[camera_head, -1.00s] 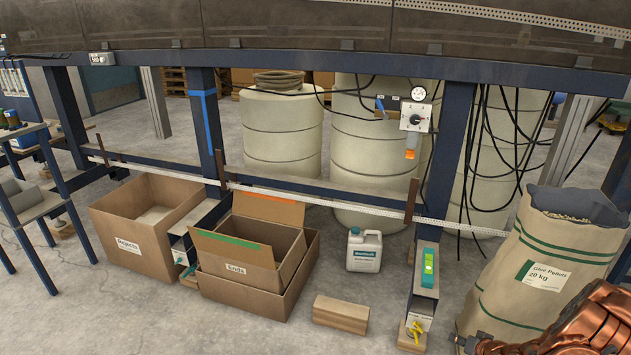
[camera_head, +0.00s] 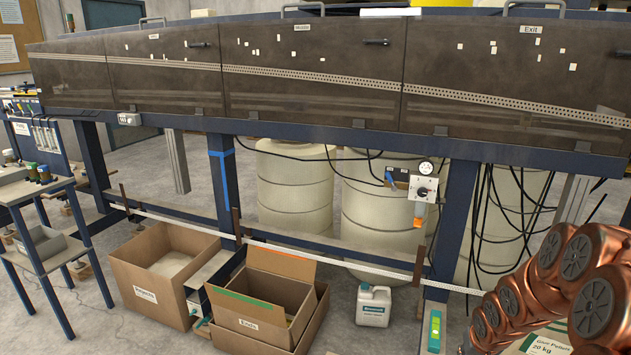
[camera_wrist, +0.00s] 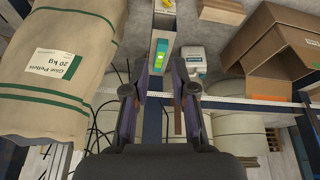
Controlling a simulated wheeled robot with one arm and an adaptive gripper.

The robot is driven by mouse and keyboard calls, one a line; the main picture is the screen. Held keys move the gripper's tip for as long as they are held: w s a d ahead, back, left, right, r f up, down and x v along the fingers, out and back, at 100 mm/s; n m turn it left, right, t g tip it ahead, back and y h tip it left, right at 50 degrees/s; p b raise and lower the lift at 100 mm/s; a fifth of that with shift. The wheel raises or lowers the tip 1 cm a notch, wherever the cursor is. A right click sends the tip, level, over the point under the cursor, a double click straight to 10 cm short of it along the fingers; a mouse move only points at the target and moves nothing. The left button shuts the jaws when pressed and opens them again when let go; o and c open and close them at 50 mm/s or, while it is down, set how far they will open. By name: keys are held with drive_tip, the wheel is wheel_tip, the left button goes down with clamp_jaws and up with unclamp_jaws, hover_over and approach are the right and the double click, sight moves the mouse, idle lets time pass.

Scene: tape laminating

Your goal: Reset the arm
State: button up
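My copper-coloured arm shows at the lower right of the head view, but its gripper end is not seen there. In the wrist view my gripper (camera_wrist: 160,82) points out over the floor below the machine. Its two dark fingers stand apart with a gap between them, and I see nothing held. Through and beyond the gap are a blue post foot and a teal-green device with a yellow-green face (camera_wrist: 160,51), which also shows in the head view (camera_head: 434,330).
The long machine (camera_head: 310,75) with dark covers spans the back. Boxes marked Rejects (camera_head: 150,285) and Ends (camera_head: 262,305) stand on the floor, with a white jug (camera_head: 374,307) beside. The glue pellets sack (camera_wrist: 62,65) is close to my gripper's left in the wrist view.

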drive_tip(key=s+a+r+g+p, duration=0.2)
drive_tip(key=s+a+r+p, duration=0.25)
drive_tip(key=s+r, duration=0.4)
drive_tip(key=s+a+r+g+p, duration=0.1)
drive_tip(key=s+a+r+p, duration=0.35)
drive_tip(key=r, duration=0.65)
drive_tip(key=s+a+r+n+g+p, duration=0.1)
drive_tip(key=s+a+r+p, duration=0.2)
drive_tip(key=s, duration=0.7)
drive_tip(key=s+a+r+n+g+y+p, duration=0.1)
drive_tip(key=s+a+r+p, duration=0.3)
drive_tip(key=s+r, duration=0.6)
drive_tip(key=a+g, duration=0.1)
drive_tip(key=a, duration=0.1)
drive_tip(key=shift+a+r, duration=0.35)
drive_tip(key=shift+r, duration=0.05)
